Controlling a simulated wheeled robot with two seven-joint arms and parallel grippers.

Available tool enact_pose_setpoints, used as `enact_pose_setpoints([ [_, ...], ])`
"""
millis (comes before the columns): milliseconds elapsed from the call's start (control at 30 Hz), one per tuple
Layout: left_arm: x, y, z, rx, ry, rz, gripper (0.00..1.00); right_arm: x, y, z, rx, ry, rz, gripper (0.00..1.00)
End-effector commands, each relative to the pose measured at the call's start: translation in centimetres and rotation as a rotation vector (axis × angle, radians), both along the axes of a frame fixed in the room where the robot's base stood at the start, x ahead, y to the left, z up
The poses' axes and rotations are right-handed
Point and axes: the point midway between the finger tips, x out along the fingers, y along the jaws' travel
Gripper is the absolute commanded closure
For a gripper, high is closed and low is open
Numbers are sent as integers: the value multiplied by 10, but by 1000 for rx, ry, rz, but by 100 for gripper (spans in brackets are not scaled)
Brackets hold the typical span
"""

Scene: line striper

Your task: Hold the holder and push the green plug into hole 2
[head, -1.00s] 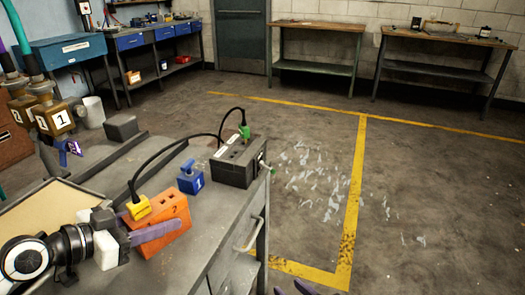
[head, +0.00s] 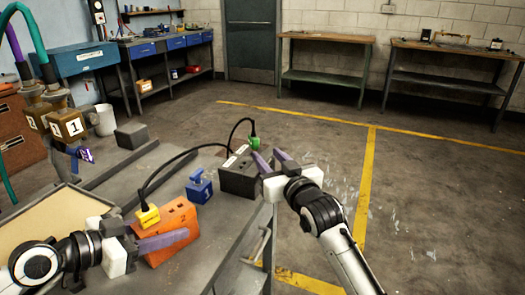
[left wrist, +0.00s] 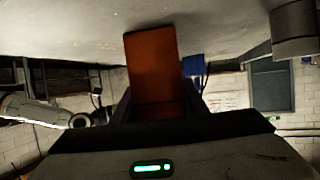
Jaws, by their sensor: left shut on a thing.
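The orange holder (head: 176,222) stands on the grey bench at the front left, with a 2 marked near its right end. A yellow plug (head: 148,215) on a black cable sits at its left end. My left gripper (head: 150,240) is shut on the holder, which fills the space between the fingers in the left wrist view (left wrist: 153,70).
A blue block (head: 199,187) with a handle stands between the holder and the dark box. The black cable arches over the bench. A grey block (head: 131,135) lies further back. The bench's right edge is close to the dark box, with open floor beyond.

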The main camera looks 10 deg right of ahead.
Motion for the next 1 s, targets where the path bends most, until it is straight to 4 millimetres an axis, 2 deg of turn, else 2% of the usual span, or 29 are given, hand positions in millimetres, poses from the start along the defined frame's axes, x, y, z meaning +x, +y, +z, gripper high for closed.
enact_pose_setpoints([
  [600,0,0,1,-1,-1,0,98,70,14,-5,1,1,0,64],
  [800,0,0,1,-1,-1,0,98,85,17,-6,2,-1,0,64],
  [1000,0,0,1,-1,-1,0,98,89,18,-7,2,1,0,64],
])
